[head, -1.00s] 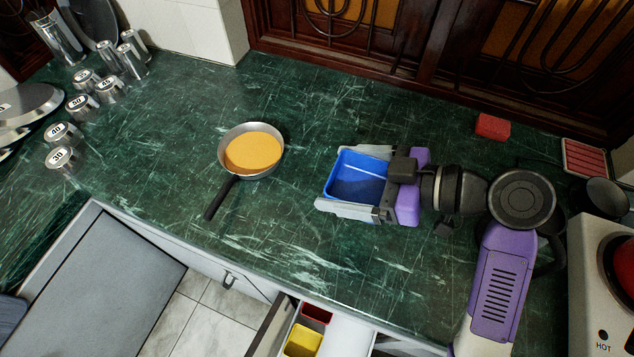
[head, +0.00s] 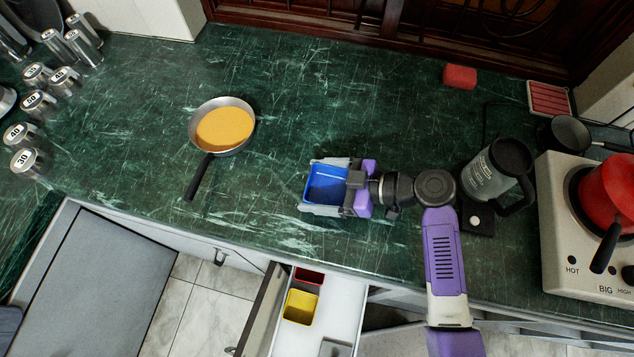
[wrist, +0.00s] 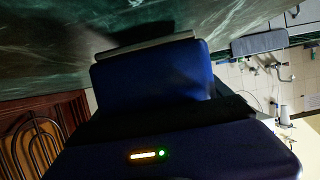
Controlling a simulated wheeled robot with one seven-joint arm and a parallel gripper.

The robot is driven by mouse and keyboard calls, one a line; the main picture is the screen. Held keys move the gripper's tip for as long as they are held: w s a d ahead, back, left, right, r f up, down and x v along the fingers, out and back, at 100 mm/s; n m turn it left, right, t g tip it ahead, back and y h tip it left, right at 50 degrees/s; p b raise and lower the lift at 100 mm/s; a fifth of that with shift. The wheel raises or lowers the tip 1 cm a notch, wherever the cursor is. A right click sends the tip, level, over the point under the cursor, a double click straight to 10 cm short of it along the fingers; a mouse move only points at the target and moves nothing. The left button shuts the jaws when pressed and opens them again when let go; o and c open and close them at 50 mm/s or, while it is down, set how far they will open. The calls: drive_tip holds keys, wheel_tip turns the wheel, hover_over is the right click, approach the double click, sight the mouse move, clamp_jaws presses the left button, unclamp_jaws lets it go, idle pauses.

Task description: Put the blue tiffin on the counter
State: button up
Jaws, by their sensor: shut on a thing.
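The blue tiffin (head: 326,184) is an open-topped blue box between the fingers of my gripper (head: 324,187) in the head view, over the green marble counter (head: 300,110). My gripper is shut on it, with one finger along each of two opposite sides. In the wrist view the blue tiffin (wrist: 150,82) fills the middle, with a finger (wrist: 150,46) along its upper edge. The counter surface lies close beyond it there. I cannot tell whether the tiffin's bottom touches the counter.
A pan (head: 223,126) with orange contents sits left of the tiffin. An open drawer (head: 335,310) with a yellow box (head: 300,307) and a red box (head: 309,276) is below the counter edge. A kettle (head: 495,170) and stove (head: 570,240) stand right. Counter behind the tiffin is clear.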

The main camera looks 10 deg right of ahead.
drive_tip(key=shift+f, duration=0.3)
drive_tip(key=shift+f, duration=0.15)
drive_tip(key=o, duration=1.3)
drive_tip(key=shift+c, duration=0.2)
drive_tip(key=shift+r, duration=0.2)
drive_tip(key=shift+s+d, duration=0.1)
drive_tip(key=shift+d, duration=0.25)
drive_tip(key=b+v, duration=0.2)
drive_tip(key=v, duration=0.9)
drive_tip(key=shift+s+r+b, duration=0.1)
drive_tip(key=shift+r+b, duration=0.05)
drive_tip(key=shift+b, duration=0.15)
